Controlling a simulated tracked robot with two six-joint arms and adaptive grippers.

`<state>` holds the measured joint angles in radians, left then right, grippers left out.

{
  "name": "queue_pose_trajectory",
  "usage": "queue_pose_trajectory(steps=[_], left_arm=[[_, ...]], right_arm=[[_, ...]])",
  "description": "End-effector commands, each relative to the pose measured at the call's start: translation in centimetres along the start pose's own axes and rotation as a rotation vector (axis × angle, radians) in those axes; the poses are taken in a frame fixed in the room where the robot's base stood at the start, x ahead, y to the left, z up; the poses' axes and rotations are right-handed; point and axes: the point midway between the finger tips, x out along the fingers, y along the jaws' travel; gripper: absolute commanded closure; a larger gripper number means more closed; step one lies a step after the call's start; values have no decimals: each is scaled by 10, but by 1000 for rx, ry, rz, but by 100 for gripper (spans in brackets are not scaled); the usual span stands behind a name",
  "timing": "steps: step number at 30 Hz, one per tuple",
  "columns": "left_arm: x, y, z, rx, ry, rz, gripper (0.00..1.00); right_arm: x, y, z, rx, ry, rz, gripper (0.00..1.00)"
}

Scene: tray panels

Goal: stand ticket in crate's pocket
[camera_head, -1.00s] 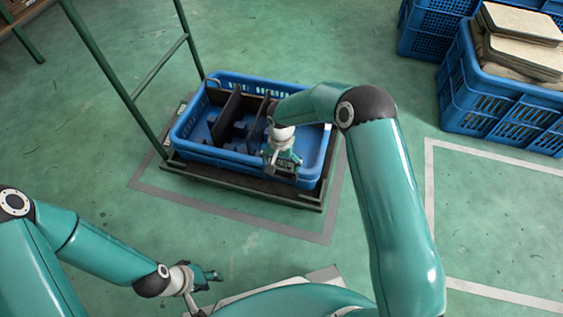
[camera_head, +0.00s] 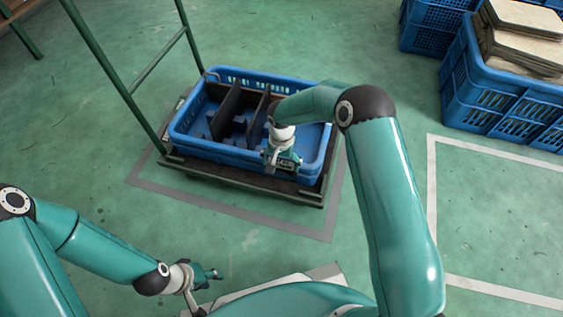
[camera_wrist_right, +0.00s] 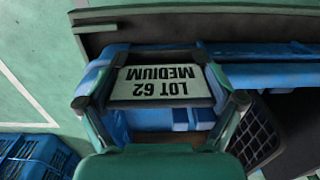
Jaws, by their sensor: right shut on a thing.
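The blue crate (camera_head: 220,159) stands on a dark low cart, with dark dividers inside. My right gripper (camera_head: 283,165) is at the crate's near wall, right of its middle. In the right wrist view the ticket (camera_wrist_right: 162,84) is a pale card reading "LOT 62 MEDIUM", upside down in the picture. My right gripper's fingers (camera_wrist_right: 168,98) are shut on its two side edges. Blue crate wall shows around and below the card. I cannot tell whether the card is inside the pocket; the pocket is not clearly visible. My left gripper (camera_head: 204,286) is open and empty, low over the floor, apart from the crate.
The cart (camera_head: 240,180) has a green upright handle frame (camera_head: 155,68) at its left. Blue crates (camera_head: 500,98) with stacked pale panels (camera_head: 522,38) stand at the upper right. Green floor with painted lines is free between them and in front of the cart.

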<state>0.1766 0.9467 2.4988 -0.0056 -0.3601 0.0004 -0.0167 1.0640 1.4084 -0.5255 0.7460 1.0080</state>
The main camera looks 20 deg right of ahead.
Motion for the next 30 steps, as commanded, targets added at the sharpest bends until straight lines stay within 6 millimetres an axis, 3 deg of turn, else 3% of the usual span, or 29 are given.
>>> queue_pose_trajectory(steps=[20,21,22,30], left_arm=[[9,-3,0,0,0,0,63],[8,-3,0,0,0,0,63],[8,-3,0,0,0,0,63],[7,-3,0,0,0,0,63]], right_arm=[[11,0,0,0,0,0,31],[10,0,0,1,1,0,4],[9,0,0,1,1,0,0],[9,0,0,0,0,0,0]])
